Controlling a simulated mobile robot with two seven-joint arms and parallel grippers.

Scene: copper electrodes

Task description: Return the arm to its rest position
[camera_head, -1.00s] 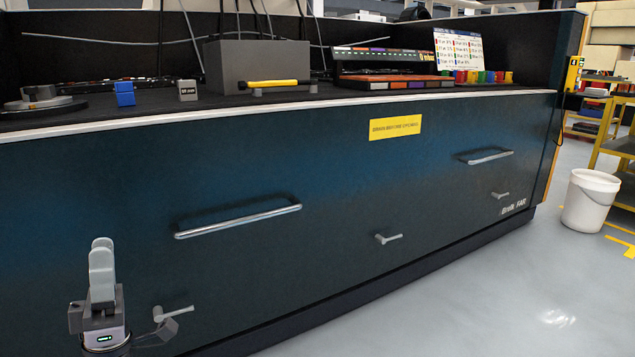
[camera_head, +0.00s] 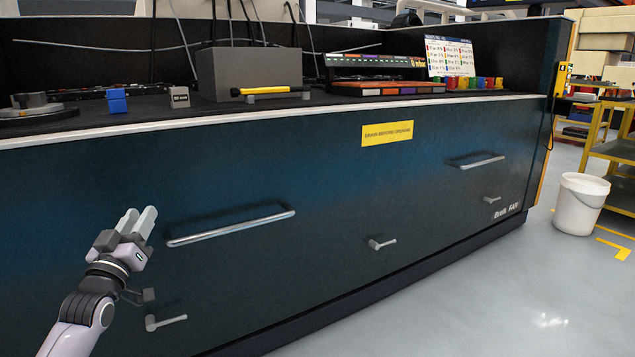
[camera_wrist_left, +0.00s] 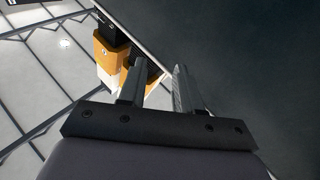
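My left gripper (camera_head: 139,217) is low at the left of the head view, in front of the dark blue cabinet front. Its two pale fingers point up and to the right. In the left wrist view my left gripper (camera_wrist_left: 158,82) has its fingers apart, with nothing between them. My left forearm comes up from the bottom left. The gripper appears left of the long drawer handle (camera_head: 230,228) and above a small tap-like handle (camera_head: 165,322). My right gripper is not in view.
The cabinet (camera_head: 330,200) fills the middle. On its top are a blue block (camera_head: 117,101), a grey block (camera_head: 179,98), a grey box (camera_head: 250,72) and a yellow-handled tool (camera_head: 272,91). A white bucket (camera_head: 580,203) stands at the right. Floor is open at the lower right.

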